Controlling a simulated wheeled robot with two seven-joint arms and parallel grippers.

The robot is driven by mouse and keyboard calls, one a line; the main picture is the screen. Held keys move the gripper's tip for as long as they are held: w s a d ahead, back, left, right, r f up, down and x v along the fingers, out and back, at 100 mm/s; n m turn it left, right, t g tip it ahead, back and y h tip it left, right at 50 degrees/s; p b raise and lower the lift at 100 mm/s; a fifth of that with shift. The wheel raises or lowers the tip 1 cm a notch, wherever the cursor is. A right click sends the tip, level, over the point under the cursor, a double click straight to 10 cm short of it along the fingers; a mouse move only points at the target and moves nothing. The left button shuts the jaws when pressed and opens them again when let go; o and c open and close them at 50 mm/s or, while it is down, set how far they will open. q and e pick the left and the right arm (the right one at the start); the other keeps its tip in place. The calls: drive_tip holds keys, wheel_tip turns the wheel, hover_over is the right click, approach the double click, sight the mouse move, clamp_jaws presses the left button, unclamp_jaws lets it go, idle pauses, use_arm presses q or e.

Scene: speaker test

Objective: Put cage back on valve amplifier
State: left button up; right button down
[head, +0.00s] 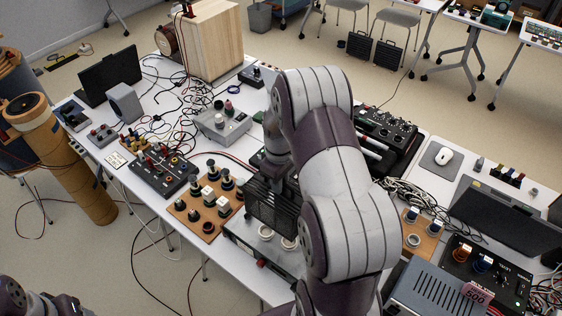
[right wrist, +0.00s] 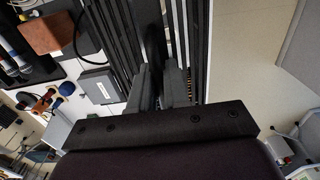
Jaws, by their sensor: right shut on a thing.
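The black slatted cage (head: 272,208) is above the front part of the valve amplifier (head: 252,249). Its dark bars also fill the upper middle of the right wrist view (right wrist: 115,42). My right gripper (head: 277,182) is at the top of the cage, partly hidden by my own arm in the head view. In the right wrist view its fingers (right wrist: 162,88) are shut on a dark part of the cage. The amplifier shows pale round parts on top, just in front of the cage. I cannot tell whether the cage touches the amplifier. My left gripper is not in view.
A wooden board with black-and-white parts (head: 207,216) lies close left of the amplifier. A black control box (head: 162,172) and a grey device (head: 222,123) stand farther left and back. Loose cables (head: 410,192) and a laptop (head: 505,222) lie on the right.

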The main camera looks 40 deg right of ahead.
drive_tip(key=shift+a+f+b, duration=0.5)
drive_tip(key=shift+a+b, duration=0.2)
drive_tip(key=shift+a, duration=0.2)
use_arm(q)
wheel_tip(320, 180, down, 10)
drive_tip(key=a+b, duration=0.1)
drive_tip(key=b, duration=0.8)
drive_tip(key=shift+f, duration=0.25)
use_arm(e)
wheel_tip(320, 180, down, 13)
drive_tip(key=shift+d+r, duration=0.2)
drive_tip(key=shift+d, duration=0.15)
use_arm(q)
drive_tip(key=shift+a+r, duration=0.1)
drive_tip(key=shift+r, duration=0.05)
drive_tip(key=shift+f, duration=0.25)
use_arm(e)
drive_tip(key=shift+f, duration=0.4)
drive_tip(key=c, duration=1)
unclamp_jaws()
drive_tip(key=shift+c, duration=0.2)
drive_tip(key=shift+r, duration=0.1)
